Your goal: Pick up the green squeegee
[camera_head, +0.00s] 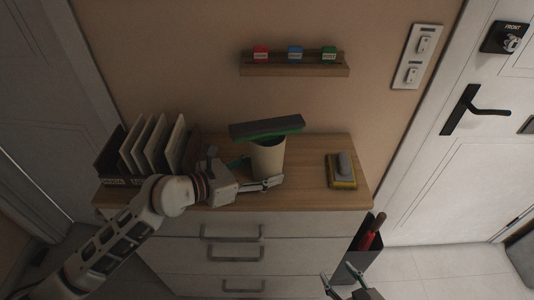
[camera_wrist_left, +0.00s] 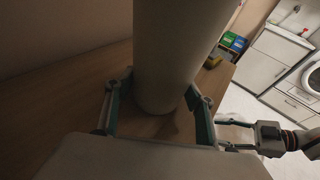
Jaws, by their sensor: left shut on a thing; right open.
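The green squeegee (camera_head: 267,128) shows in the head view as a wide dark head with a green lower edge, lying across the top of a beige cup (camera_head: 268,158). Its handle is not visible, and I cannot tell whether it is inside the cup. My left gripper (camera_head: 262,172) is shut around the lower part of the cup, which stands upright. In the left wrist view the cup (camera_wrist_left: 172,50) rises between both fingers (camera_wrist_left: 158,92). My right gripper (camera_head: 337,271) is open and empty, low in front of the dresser's right side, well apart from the squeegee.
The dresser top (camera_head: 308,175) is clear between the cup and a yellow-and-grey sponge-like item (camera_head: 342,170). A file holder (camera_head: 150,145) stands at the left. A wall shelf (camera_head: 294,69) holds three coloured blocks. A dark bin with a red-handled item (camera_head: 372,233) is right of the dresser.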

